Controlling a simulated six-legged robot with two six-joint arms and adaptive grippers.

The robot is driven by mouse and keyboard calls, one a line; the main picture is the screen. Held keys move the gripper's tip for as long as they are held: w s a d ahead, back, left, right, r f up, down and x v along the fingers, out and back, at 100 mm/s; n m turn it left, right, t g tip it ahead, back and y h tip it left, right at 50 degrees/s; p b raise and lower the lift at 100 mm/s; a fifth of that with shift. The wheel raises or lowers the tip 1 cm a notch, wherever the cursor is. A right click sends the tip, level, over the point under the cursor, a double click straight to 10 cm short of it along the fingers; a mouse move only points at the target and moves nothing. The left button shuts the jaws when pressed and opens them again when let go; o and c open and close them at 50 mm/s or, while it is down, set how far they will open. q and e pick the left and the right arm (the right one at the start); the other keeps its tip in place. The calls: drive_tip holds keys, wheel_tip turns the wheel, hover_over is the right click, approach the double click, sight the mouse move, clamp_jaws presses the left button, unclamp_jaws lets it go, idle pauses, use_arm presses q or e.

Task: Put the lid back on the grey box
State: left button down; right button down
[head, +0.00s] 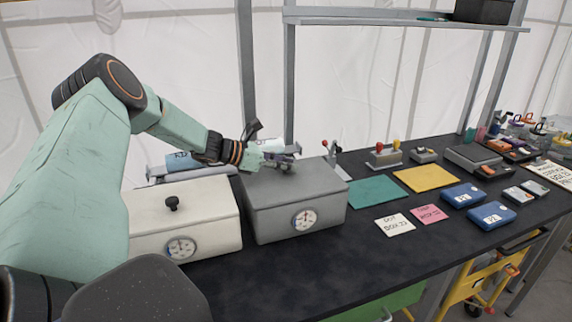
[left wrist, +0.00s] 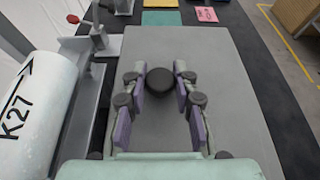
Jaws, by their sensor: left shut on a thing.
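The grey box (head: 268,226) stands on the dark table, with a round dial on its front. Its grey lid (head: 305,182) lies over the top and looks level, lined up with the walls. I cannot tell whether a thin gap remains under it. My left gripper (head: 284,160) is over the rear part of the lid. In the left wrist view the lid (left wrist: 225,110) fills the middle, and the two purple-padded fingers (left wrist: 160,84) are shut on its round black knob (left wrist: 159,80). My right gripper is not in view.
A white box (head: 205,215) with a black knob and dial stands close left of the grey box. A K27 cylinder (left wrist: 38,98) lies behind them. A lever fixture (head: 333,160) stands behind right. Green (head: 375,192) and yellow (head: 426,178) mats lie to the right.

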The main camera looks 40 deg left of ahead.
use_arm(q)
drive_tip(key=shift+w+d+f, duration=0.15)
drive_tip(key=shift+w+f, duration=0.05)
drive_tip(key=shift+w, duration=0.05)
drive_tip(key=c, duration=1.4)
unclamp_jaws()
drive_tip(key=o, duration=0.4)
drive_tip(key=shift+s+r, duration=0.1)
drive_tip(key=shift+s, duration=0.1)
drive_tip(key=shift+w, duration=0.1)
drive_tip(key=shift+w, duration=0.1)
drive_tip(key=shift+r, duration=0.35)
wheel_tip(320, 180, up, 8)
drive_tip(key=shift+f, duration=0.1)
drive_tip(key=shift+r, duration=0.75)
